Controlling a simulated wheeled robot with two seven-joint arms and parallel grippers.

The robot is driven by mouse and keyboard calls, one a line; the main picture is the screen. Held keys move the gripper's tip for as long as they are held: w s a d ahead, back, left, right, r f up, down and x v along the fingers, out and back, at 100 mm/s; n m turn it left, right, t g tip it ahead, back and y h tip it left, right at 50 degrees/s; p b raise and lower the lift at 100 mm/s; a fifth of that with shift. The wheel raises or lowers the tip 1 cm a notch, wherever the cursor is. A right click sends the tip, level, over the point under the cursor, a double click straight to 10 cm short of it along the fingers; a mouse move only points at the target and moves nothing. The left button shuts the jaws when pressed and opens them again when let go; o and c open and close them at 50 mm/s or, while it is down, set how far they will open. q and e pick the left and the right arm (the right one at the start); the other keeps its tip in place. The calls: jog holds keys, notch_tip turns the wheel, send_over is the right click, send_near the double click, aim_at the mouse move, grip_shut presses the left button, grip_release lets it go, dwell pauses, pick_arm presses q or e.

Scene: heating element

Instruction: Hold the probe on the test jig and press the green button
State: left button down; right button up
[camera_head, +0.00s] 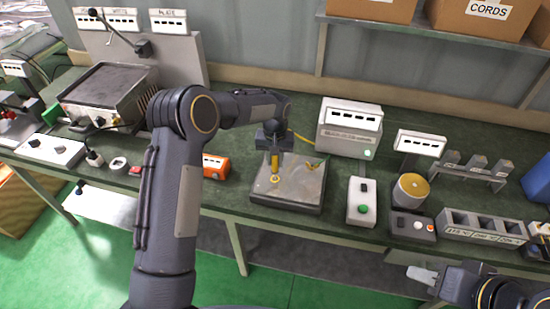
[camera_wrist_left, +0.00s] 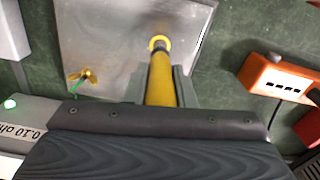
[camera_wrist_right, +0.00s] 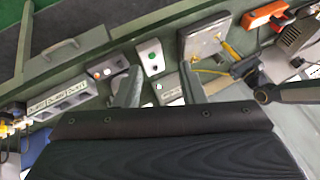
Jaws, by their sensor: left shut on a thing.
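My left gripper (camera_head: 273,138) is shut on the yellow probe (camera_head: 275,163), which points down at the metal test jig (camera_head: 304,192). In the left wrist view the probe (camera_wrist_left: 161,80) has its tip at a gold ring on the jig plate (camera_wrist_left: 115,30); firm contact cannot be told. The white button box (camera_head: 361,214) stands right of the jig, with a green button (camera_head: 363,209) and a dark knob. The green button also shows in the right wrist view (camera_wrist_right: 152,55). My right gripper (camera_head: 424,274) is open and empty, low in front of the bench edge.
A white meter box (camera_head: 348,128) stands behind the jig, and a gold terminal (camera_wrist_left: 88,76) sits on the plate. An orange box (camera_head: 215,167) is to the left. A yellow-topped cylinder (camera_head: 411,190) and a grey slotted rack (camera_head: 480,228) are right of the button box.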

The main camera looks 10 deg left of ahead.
dwell(0.3)
grip_shut()
dwell(1.6)
